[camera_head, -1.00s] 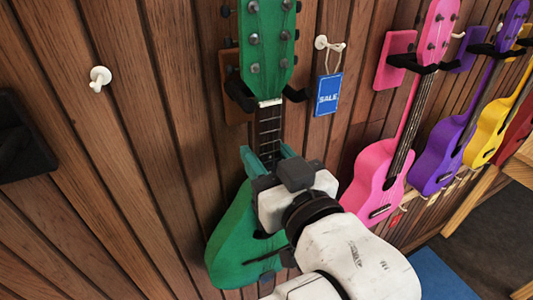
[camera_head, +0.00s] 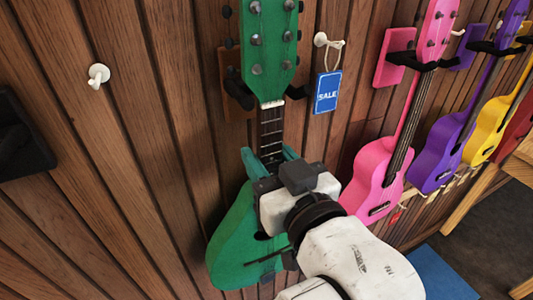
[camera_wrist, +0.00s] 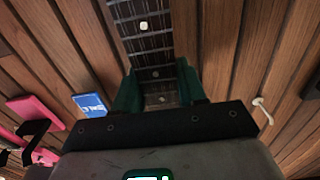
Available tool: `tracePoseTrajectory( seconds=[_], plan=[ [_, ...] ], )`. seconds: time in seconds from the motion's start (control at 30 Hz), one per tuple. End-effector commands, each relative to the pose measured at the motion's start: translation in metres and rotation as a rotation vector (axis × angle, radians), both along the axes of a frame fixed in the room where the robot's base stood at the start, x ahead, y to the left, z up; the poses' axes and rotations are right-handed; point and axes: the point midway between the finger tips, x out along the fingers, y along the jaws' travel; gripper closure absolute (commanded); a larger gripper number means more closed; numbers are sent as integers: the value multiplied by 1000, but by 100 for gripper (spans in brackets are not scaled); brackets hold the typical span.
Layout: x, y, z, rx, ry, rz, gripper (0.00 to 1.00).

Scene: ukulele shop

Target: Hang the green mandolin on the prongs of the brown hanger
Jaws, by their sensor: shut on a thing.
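The green mandolin (camera_head: 235,235) is upright against the plank wall, with its headstock (camera_head: 268,45) at the top of the head view. My gripper (camera_head: 268,158) is shut on its neck, one teal finger on each side; the wrist view shows the fretted neck between the fingers (camera_wrist: 160,92). The brown hanger (camera_head: 232,75) is mostly hidden behind the headstock. Its left black prong (camera_head: 239,92) and right prong (camera_head: 297,92) show on either side of the headstock's lower end, close to the nut. I cannot tell whether the headstock touches the prongs.
A blue SALE tag (camera_head: 327,92) hangs from a white peg right of the mandolin. Pink (camera_head: 378,170), purple (camera_head: 440,155) and yellow (camera_head: 487,135) ukuleles hang farther right. A bare white peg (camera_head: 98,75) and a black fixture (camera_head: 20,140) are left. The wall between is clear.

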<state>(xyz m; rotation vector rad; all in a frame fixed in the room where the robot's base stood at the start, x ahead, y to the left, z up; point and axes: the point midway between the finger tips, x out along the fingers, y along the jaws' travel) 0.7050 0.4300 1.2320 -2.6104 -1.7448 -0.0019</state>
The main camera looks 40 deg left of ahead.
Motion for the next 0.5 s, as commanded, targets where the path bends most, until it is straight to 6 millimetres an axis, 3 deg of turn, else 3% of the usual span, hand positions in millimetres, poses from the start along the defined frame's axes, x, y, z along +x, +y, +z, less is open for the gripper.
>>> tracePoseTrajectory(
  seconds=[0.5],
  plan=[
    [-4,-10,3,7,-5,-1,100]
  ],
)
